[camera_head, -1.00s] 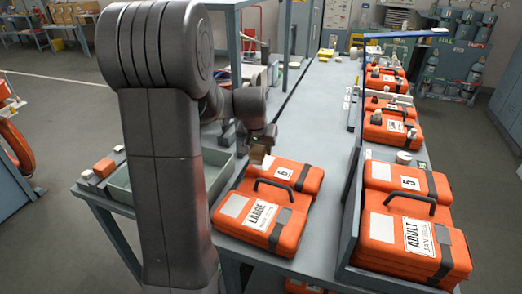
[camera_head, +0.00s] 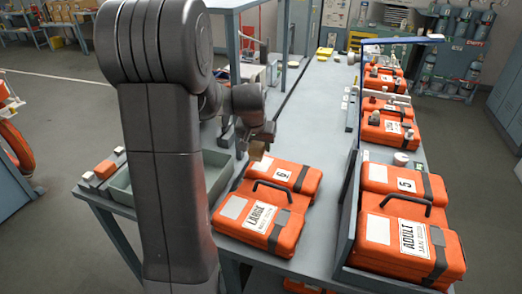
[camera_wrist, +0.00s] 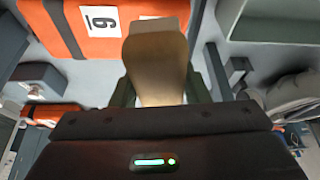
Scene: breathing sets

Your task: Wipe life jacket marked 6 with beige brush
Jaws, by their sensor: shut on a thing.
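My gripper (camera_head: 260,142) is shut on the beige brush (camera_wrist: 157,65), which points away from my wrist. In the head view the brush (camera_head: 257,151) hangs just above the far left edge of the life jacket. I cannot tell whether it touches the jacket. My arm hides part of the bench to the left.
A green-grey tray (camera_head: 221,171) is at the left. The bench middle (camera_head: 308,110) is clear.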

